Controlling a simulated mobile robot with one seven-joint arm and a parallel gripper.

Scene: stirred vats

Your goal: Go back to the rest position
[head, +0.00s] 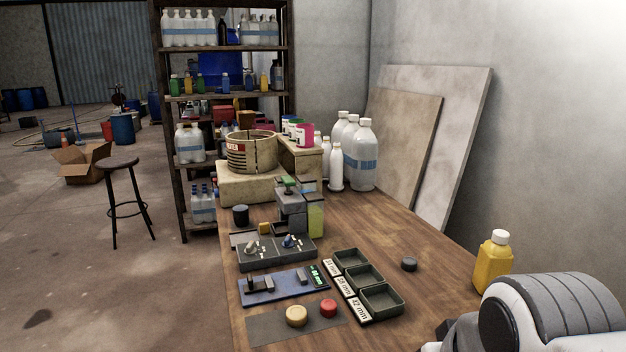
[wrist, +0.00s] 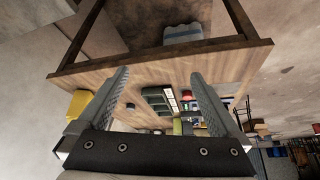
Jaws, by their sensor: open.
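My gripper (wrist: 160,100) shows in the wrist view with its two grey fingers spread apart and nothing between them. Beyond the fingers is the wooden workbench (wrist: 225,65), seen from an odd angle, with the trays and devices small between the fingertips. In the head view, part of my arm is at the bottom right, by the near right side of the workbench (head: 420,245). The gripper itself is not visible in that view.
A yellow bottle (head: 493,262) stands at the bench's right edge, close to my arm. Dark trays (head: 352,258), a black cap (head: 409,264), yellow and red discs (head: 297,316), a blue gauge (head: 285,287) and a stirrer (head: 292,212) occupy the bench. Open floor lies left, with a stool (head: 119,163).

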